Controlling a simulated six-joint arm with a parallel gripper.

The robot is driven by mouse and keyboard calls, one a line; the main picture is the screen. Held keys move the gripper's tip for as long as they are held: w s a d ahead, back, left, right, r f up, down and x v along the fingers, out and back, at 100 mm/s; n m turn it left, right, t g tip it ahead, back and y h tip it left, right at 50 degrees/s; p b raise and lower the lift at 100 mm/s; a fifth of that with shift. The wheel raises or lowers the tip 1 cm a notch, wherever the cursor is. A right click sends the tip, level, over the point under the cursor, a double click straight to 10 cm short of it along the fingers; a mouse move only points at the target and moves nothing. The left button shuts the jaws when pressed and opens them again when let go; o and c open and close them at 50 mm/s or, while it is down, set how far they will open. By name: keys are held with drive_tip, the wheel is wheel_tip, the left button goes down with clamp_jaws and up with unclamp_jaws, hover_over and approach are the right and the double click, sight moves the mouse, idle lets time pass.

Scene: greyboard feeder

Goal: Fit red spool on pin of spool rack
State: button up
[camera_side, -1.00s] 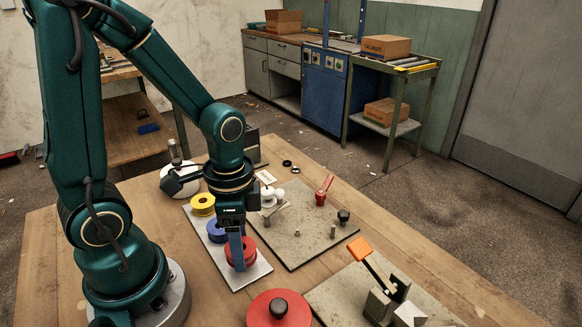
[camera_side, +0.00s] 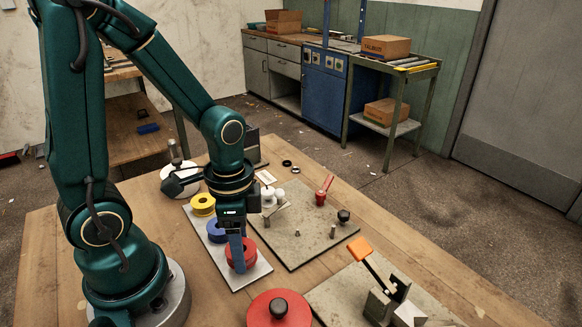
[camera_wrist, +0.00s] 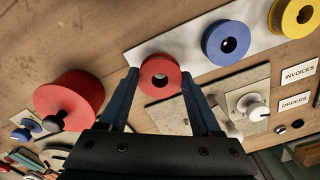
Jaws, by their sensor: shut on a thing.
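A red spool (camera_side: 250,254), a thick ring with a centre hole, is between the fingers of my gripper (camera_side: 240,262) in the side view. In the wrist view my gripper (camera_wrist: 160,77) is shut on the red spool (camera_wrist: 160,66), one finger on each side. The spool is over the near end of a pale strip plate (camera_side: 258,272), which I take as the spool rack. A blue spool (camera_side: 215,231) and a yellow spool (camera_side: 203,203) sit farther along it; the wrist view also shows them. Whether a pin is inside the red spool's hole is not clear.
A grey board (camera_side: 300,254) with short posts, a red-handled part (camera_side: 323,192) and white knobs lies right of the strip. A large red drum with black knob (camera_side: 280,310) stands in front. An orange-handled lever (camera_side: 360,249) is at front right.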

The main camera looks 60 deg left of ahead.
drive_tip(key=shift+f, duration=0.85)
idle(0.7)
drive_tip(key=o, duration=1.4)
drive_tip(key=shift+w+r, duration=0.1)
drive_tip(key=shift+r, duration=2.5)
